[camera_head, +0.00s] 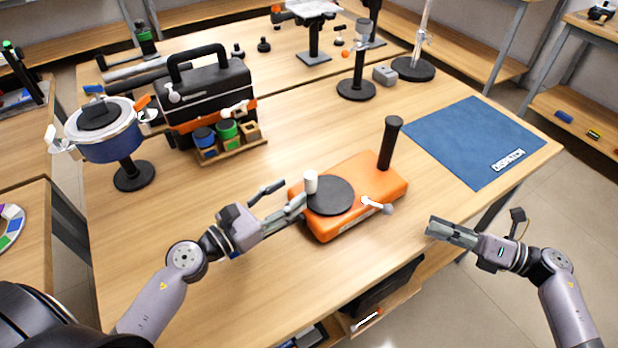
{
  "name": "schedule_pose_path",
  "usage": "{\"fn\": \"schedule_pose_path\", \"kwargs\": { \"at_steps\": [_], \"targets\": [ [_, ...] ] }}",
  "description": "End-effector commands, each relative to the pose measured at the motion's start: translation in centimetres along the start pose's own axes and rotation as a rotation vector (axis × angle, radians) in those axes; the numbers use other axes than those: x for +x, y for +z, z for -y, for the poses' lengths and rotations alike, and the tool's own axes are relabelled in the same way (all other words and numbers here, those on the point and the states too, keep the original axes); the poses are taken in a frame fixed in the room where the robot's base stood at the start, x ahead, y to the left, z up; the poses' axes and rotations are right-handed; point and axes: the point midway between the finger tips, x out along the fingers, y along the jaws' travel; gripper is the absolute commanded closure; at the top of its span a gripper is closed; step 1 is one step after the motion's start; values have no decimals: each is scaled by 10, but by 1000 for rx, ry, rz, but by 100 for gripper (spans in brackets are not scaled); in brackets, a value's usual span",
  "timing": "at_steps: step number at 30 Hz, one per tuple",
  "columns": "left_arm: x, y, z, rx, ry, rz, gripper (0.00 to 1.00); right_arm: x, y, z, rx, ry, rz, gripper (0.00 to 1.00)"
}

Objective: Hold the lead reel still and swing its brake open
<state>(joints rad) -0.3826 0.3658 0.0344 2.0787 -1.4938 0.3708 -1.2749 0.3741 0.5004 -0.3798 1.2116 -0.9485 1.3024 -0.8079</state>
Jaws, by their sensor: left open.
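The lead reel (355,214) is an orange box on the table's front half. A black disc (328,197) lies on its top, with a white peg (311,183) at the disc's left edge. A black post (389,143) stands upright at its far right corner. A short white lever (376,204) with a rounded end, seemingly the brake, sits along its front right edge. My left gripper (293,191) is open at the reel's left side, one finger close to the white peg; contact is unclear. My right gripper (429,228) is right of the lever, apart from the reel; its opening is unclear.
A blue dispatch mat (470,140) lies clear at the right. A black toolbox (209,90) with coloured jars (228,131) stands behind left. A pot on a stand (110,145) is at the left. A black-based stand (356,90) is behind the reel. The front left tabletop is bare.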

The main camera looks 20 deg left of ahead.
Motion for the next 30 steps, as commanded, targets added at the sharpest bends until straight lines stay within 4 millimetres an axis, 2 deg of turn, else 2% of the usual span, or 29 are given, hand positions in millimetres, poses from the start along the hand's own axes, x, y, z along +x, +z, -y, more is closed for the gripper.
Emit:
{"fn": "schedule_pose_path", "kwargs": {
  "at_steps": [1,6,12,24,30],
  "targets": [
    [11,2,0,2,-1,5,54,0,0,0,0,0,0,67],
    [41,2,0,0,0,4,54,0,0,0,0,0,0,67],
    [63,1,0,-1,0,3,54,0,0,0,0,0,0,67],
    [70,0,0,-1,-1,0,54,0,0,0,0,0,0,67],
    [70,0,0,0,-1,0,67,0,0,0,0,0,0,67]
  ]
}}
